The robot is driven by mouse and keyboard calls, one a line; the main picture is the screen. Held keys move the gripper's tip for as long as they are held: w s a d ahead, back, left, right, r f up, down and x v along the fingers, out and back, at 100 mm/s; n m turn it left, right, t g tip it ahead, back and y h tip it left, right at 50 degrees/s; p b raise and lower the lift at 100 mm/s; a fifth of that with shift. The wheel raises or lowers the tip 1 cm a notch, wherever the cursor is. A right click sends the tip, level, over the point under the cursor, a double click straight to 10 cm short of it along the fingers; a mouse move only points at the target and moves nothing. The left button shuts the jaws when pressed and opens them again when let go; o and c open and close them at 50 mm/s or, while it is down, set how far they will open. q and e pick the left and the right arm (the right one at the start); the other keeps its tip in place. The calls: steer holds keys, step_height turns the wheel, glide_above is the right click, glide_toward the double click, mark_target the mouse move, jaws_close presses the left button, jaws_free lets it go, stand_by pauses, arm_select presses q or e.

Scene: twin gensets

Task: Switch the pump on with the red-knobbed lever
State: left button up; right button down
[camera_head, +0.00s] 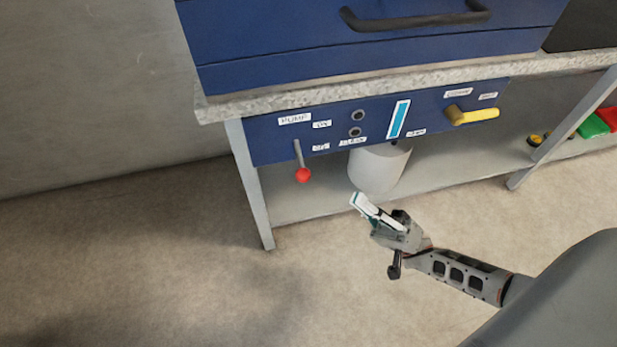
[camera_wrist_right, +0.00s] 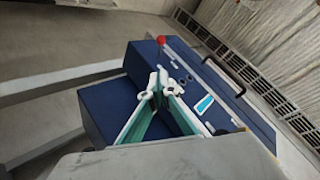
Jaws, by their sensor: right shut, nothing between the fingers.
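The pump lever (camera_head: 298,153) is a thin grey rod with a red knob (camera_head: 303,175) at its lower end. It hangs down from the left of the blue panel, below the labels "PUMP" (camera_head: 294,119) and "ON" (camera_head: 322,125); a small label beside the rod is hard to read. My right gripper (camera_head: 357,200) is shut and empty, right of and a little below the knob in the picture, apart from it. In the right wrist view its fingertips (camera_wrist_right: 160,86) show below the red knob (camera_wrist_right: 161,40). My left gripper is not in view.
The panel (camera_head: 268,140) also has two dark round fittings, a blue-and-white gauge (camera_head: 398,118) and a yellow-handled valve (camera_head: 475,115). A whitish cylinder (camera_head: 379,168) hangs below it. A grey frame leg (camera_head: 251,185) stands at left. Floor in front is clear.

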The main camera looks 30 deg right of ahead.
steer(key=shift+d+f+y, duration=0.1)
steer(key=shift+d+y, duration=0.2)
steer(key=shift+d, duration=0.2)
